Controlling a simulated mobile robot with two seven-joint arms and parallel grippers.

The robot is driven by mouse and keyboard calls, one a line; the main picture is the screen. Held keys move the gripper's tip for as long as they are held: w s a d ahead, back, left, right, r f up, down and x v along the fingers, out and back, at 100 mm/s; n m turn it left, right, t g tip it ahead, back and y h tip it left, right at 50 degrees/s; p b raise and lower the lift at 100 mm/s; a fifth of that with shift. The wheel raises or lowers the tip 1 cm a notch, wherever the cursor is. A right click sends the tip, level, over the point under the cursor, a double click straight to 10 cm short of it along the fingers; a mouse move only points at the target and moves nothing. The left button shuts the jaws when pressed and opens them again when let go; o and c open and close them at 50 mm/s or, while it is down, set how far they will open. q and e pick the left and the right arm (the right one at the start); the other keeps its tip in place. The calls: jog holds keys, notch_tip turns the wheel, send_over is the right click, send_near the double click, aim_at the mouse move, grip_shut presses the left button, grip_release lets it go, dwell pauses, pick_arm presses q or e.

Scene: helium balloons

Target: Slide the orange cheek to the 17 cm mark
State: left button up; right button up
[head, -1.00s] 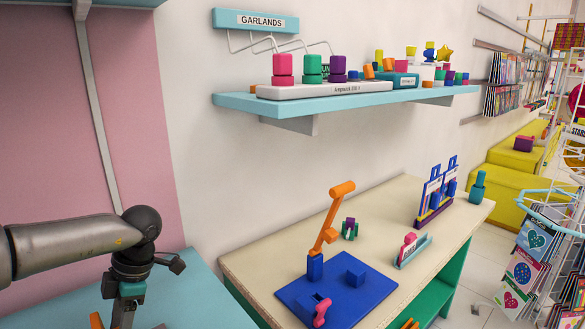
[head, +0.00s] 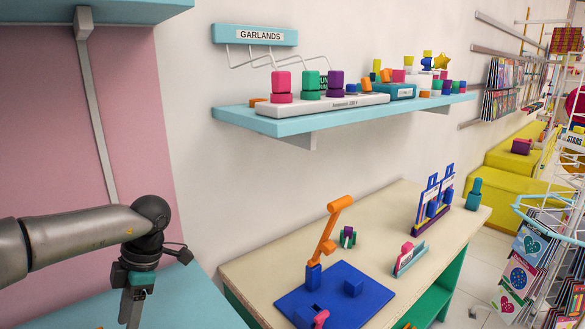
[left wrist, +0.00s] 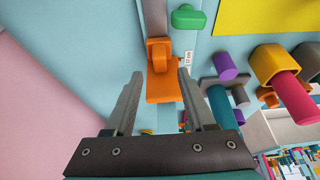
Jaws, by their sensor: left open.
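The orange cheek (left wrist: 163,88) shows in the left wrist view as a flat block with a raised rounded part, on a pale blue surface beside a grey rail. A small white tag (left wrist: 188,58), which seems to read 17 cm, stands just right of it. A green piece (left wrist: 188,17) sits farther along the rail. My left gripper (left wrist: 161,73) is open, with one finger on each side of the orange cheek and gaps visible. In the head view my left gripper (head: 134,310) is cut off by the bottom edge. My right gripper is not in view.
Purple, orange and pink knobs (left wrist: 285,88) and a teal cylinder (left wrist: 221,106) stand close right of my gripper. In the head view, a cream table (head: 250,270) holds a blue base with an orange arm (head: 327,235). A pale blue shelf (head: 240,112) hangs above.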

pick_arm(q)
jog(key=p+v, duration=0.5)
jog(key=v, duration=0.5)
jog(key=shift+p, duration=0.4)
jog(key=shift+f, duration=0.1)
dwell(0.5)
